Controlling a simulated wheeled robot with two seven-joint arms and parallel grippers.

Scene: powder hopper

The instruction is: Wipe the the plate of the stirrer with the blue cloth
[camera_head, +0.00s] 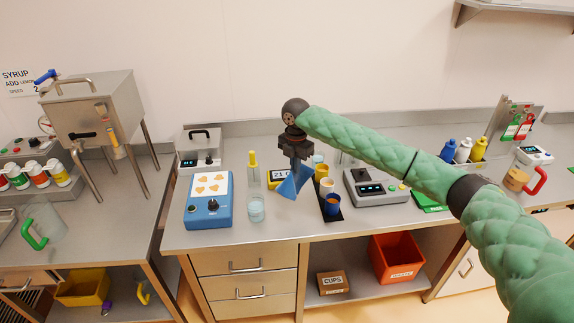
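The stirrer (208,211) is a blue box with a dark knob, near the front left of the middle counter. Its white plate (211,174) bears several orange-brown stains. My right gripper (295,163) points down above the counter, to the right of the stirrer. It is shut on the blue cloth (288,187), which hangs below the fingers in a pointed fold. The cloth is apart from the plate. Whether its lower tip touches anything cannot be told. My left gripper is not in view.
A glass beaker (256,209) stands between the stirrer and the cloth, with a yellow-capped bottle (253,168) behind it. A dark tray with cups (332,208) and a grey scale (376,188) are right of the cloth. A metal device (199,152) stands behind the stirrer.

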